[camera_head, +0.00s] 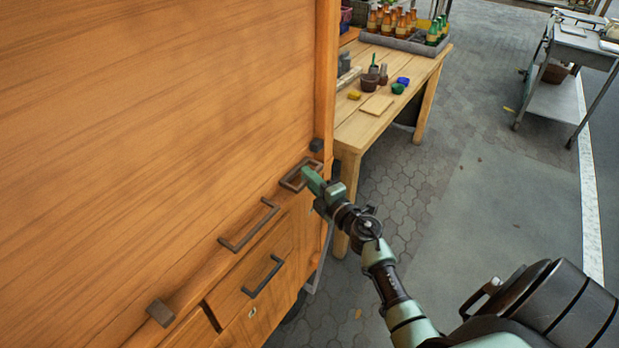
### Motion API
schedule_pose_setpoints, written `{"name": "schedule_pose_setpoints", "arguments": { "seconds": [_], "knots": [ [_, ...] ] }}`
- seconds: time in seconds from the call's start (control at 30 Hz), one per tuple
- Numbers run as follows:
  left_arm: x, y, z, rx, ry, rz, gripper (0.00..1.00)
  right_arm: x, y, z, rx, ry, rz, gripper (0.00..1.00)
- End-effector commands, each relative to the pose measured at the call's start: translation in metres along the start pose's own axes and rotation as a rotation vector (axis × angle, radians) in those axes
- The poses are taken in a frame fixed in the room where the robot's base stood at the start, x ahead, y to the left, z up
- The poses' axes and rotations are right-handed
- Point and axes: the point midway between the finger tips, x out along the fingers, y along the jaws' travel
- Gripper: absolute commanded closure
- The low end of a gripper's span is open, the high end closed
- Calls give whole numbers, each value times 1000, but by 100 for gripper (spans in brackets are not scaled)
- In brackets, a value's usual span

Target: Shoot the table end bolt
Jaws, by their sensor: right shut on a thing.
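A large wooden panel (150,130) fills the left, with a ledge along its foot. At the end of this ledge nearest the work table, a brown rectangular loop (288,184) looks like the table end bolt's handle. A small dark block (316,145) sits just beyond it, against the panel's edge. My right gripper (309,179), with green fingers, is at the loop and shut on its near side. The fingers hide part of it, so I cannot tell how far the bolt is shot. My left gripper is out of view.
Another brown handle (248,226) and a dark block (160,312) lie along the ledge. A drawer with a dark handle (263,277) is below. The wooden table (427,68) behind holds bottles, pots and a board. Paved floor (470,150) is open to the right.

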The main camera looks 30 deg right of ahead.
Motion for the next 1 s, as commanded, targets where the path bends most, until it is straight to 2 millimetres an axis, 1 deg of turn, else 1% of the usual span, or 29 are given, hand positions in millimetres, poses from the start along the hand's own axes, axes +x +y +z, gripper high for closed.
{"name": "schedule_pose_setpoints", "arguments": {
  "seconds": [0.1, 0.17, 0.3, 0.43, 0.53, 0.77, 0.8, 0.83, 0.87, 1.0],
  "knots": [
    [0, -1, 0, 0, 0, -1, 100, 0, -1, 1, 0, -1, -2, 100],
    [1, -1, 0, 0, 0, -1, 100, 1, -2, 4, -1, -1, -3, 100],
    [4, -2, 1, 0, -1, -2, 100, 11, -2, 28, -5, -1, -3, 100],
    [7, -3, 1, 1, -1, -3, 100, 18, -2, 45, -3, -1, -3, 100],
    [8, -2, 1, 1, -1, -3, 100, 20, -2, 49, -2, -2, -3, 100],
    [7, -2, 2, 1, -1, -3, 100, 20, 0, 51, -2, -6, -1, 100],
    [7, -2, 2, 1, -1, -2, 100, 20, 0, 51, -2, -6, -1, 76],
    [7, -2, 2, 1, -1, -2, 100, 20, 0, 51, -2, -6, -1, 68],
    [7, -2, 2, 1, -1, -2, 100, 20, 0, 51, -2, -6, -1, 62],
    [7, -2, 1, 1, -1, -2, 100, 20, 0, 50, -1, -3, -1, 62]
  ]
}}
